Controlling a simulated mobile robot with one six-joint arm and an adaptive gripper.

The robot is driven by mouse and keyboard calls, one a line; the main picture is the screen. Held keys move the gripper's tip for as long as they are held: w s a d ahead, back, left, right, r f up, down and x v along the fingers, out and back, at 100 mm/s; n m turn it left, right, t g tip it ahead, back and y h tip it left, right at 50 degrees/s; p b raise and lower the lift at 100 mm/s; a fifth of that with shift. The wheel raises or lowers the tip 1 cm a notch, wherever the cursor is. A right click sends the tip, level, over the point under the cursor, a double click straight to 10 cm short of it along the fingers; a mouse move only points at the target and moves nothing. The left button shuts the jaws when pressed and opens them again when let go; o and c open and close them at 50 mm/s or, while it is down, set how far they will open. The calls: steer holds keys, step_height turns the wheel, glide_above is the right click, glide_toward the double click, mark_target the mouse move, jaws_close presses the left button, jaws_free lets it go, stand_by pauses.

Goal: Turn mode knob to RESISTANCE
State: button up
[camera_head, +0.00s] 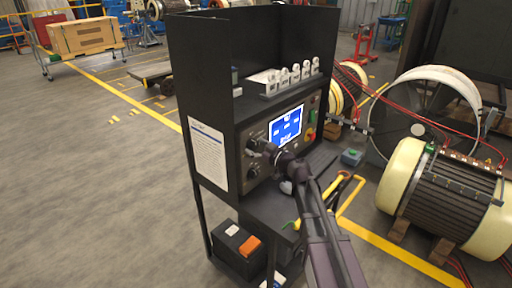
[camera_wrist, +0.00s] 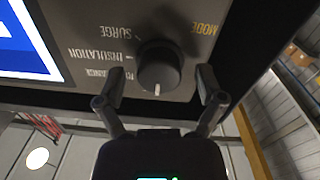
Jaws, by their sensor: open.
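The mode knob (camera_wrist: 160,66) is a round black knob on the dark panel. A short white mark on it points down in the wrist view, toward my gripper's body. Beside it are the printed labels SURGE (camera_wrist: 118,32), INSULATION (camera_wrist: 97,55) and a third ending in ANCE, partly hidden by a finger. A yellow MODE label (camera_wrist: 203,28) is at the upper right. My gripper (camera_wrist: 160,84) is open, one finger on each side of the knob, with gaps showing. In the head view my gripper (camera_head: 268,152) is at the panel's left part and hides some of it.
A lit blue screen (camera_head: 286,127) is beside the knobs on the black cabinet (camera_head: 205,70). Several small white parts stand in a rack (camera_head: 285,82) above. Yellow-handled tools (camera_head: 338,188) lie near my arm. A large motor (camera_head: 445,195) stands at the right.

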steer(key=c, duration=1.2)
steer(key=shift+o, duration=0.2)
steer(key=m, duration=0.4)
steer(key=shift+m, duration=2.3)
